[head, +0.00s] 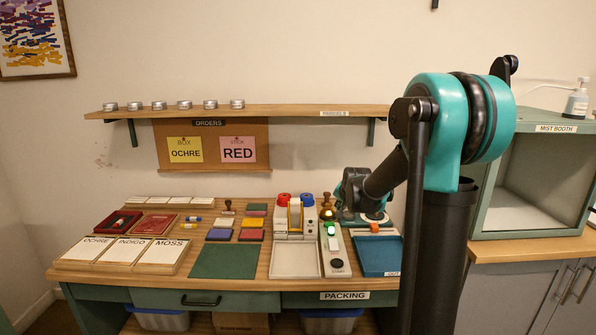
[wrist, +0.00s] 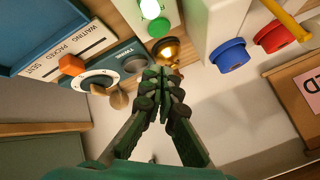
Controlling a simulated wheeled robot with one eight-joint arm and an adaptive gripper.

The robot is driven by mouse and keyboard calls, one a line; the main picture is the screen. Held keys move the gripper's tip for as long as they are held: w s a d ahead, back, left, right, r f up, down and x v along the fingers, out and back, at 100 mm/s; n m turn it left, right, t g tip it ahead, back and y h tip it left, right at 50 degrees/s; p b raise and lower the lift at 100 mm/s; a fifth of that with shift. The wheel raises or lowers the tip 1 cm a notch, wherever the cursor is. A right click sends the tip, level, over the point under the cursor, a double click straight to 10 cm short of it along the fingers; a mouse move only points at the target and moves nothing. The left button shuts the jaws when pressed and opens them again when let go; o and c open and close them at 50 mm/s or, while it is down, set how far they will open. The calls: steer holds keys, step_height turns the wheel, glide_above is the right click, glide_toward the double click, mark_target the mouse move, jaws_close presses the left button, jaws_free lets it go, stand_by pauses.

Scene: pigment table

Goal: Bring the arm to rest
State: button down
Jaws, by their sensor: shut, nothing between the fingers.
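My gripper (wrist: 165,85) shows in the wrist view with its dark green fingers together and nothing between them. A brass, rounded object (wrist: 172,50) lies just beyond the fingertips in that view; I cannot tell whether they touch it. In the head view my arm reaches from the right over the back right of the packing table (head: 225,283). Its teal and dark wrist end is near the back edge, and the fingers cannot be made out there.
A tape unit (head: 295,250) with red and blue caps, a green-lit panel (head: 333,245) and a blue out tray (head: 380,262) stand near my arm. A shelf (head: 270,111) with several tins runs above. The mist booth (head: 525,180) is at right. A green mat (head: 225,261) lies bare.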

steer(key=s+f+n+g, duration=0.1)
steer(key=s, duration=0.6)
steer(key=s+d+f+n, duration=0.1)
steer(key=s+f, duration=0.1)
steer(key=s, duration=0.5)
steer(key=s+d+f+n+g, duration=0.1)
steer(key=s+f+n, duration=0.1)
steer(key=s, duration=0.5)
steer(key=shift+s+d+f+g, duration=0.15)
steer(key=shift+s+f+g, duration=0.1)
steer(key=shift+g, duration=0.05)
steer(key=s+f+n, duration=0.1)
steer(key=s+f, duration=0.1)
steer(key=s, duration=0.3)
steer(key=s+d+f+n+g, duration=0.1)
steer(key=s+f, duration=0.1)
steer(key=s, duration=0.4)
steer(key=s+f+n+g, duration=0.1)
steer(key=s+f, duration=0.1)
steer(key=s, duration=0.3)
steer(key=shift+s+d+f+h, duration=0.15)
steer(key=shift+s+f+h, duration=0.2)
steer(key=shift+f+h, duration=0.05)
